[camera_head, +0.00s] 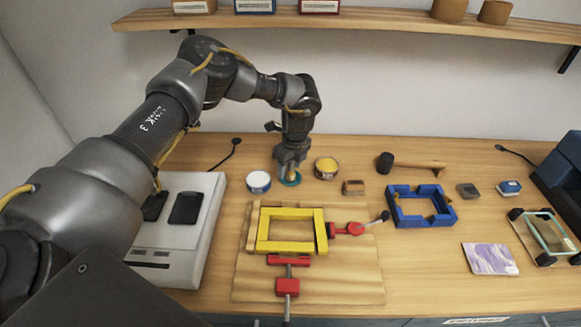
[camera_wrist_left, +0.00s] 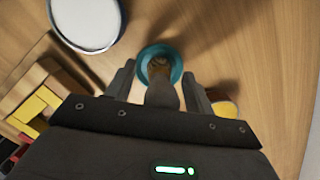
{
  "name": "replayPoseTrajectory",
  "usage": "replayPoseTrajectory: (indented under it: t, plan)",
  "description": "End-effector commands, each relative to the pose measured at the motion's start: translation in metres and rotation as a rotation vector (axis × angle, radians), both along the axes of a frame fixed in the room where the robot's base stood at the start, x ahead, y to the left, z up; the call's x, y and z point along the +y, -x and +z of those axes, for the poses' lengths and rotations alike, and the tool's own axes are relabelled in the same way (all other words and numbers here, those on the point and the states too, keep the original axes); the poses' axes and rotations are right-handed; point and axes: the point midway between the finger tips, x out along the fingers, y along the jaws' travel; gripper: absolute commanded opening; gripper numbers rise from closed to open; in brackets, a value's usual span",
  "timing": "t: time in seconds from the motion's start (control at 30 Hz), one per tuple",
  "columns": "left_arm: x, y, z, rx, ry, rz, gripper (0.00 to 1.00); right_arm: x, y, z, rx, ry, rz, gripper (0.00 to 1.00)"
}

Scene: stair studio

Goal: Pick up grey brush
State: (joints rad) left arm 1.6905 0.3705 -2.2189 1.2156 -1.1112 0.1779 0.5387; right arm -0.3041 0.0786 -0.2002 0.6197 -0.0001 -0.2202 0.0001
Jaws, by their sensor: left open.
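My left gripper (camera_head: 291,168) points down over the middle back of the table, at a small teal ring-shaped holder (camera_head: 291,180). In the left wrist view the two fingers of the gripper (camera_wrist_left: 160,82) are apart. Between them is a brush-like thing with a grey rounded end (camera_wrist_left: 162,94) and a brown part. It stands in or over the teal holder (camera_wrist_left: 172,52). It looks like the grey brush, but the gripper hides most of it in the head view. I cannot tell whether the fingers touch it. My right gripper is not in view.
A white-topped tin (camera_head: 258,182) stands left of the holder and a yellow-filled tin (camera_head: 327,168) right of it. A small wooden block (camera_head: 353,187) and a mallet (camera_head: 415,165) lie farther right. In front, a yellow frame (camera_head: 291,246) sits clamped on a wooden board (camera_head: 345,285).

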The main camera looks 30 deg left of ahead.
Motion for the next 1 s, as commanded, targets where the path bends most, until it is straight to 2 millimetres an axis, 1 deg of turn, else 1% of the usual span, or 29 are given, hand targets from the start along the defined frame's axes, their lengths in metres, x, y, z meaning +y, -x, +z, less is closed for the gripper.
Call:
replayPoseTrajectory:
  t: [0.07, 0.1, 0.4, 0.47, 0.77, 0.87, 0.93, 1.0]
  plan:
    - [0.0, 0.0, 0.0, 0.0, 0.0, 0.0, 0.53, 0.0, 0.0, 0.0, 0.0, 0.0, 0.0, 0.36]
    - [0.0, 0.0, 0.0, 0.0, 0.0, 0.0, 0.51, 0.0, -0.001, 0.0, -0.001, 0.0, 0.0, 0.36]
    - [0.0, 0.0, 0.0, 0.0, 0.0, 0.0, 0.11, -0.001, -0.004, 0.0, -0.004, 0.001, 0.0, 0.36]
    - [0.0, 0.0, 0.001, 0.0, 0.0, 0.0, 0.05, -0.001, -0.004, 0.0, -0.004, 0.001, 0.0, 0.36]
    - [0.0, 0.0, 0.003, -0.001, 0.0, 0.001, 0.05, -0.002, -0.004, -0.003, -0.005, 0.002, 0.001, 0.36]
    - [0.0, -0.001, 0.009, -0.004, 0.002, 0.0, 0.05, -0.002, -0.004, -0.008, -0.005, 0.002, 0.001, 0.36]
    - [0.0, -0.001, 0.017, -0.004, 0.003, 0.0, 0.05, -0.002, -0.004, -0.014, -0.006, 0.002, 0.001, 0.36]
    - [-0.001, -0.002, 0.029, -0.005, 0.003, -0.001, 0.05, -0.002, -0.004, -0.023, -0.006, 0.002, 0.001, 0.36]
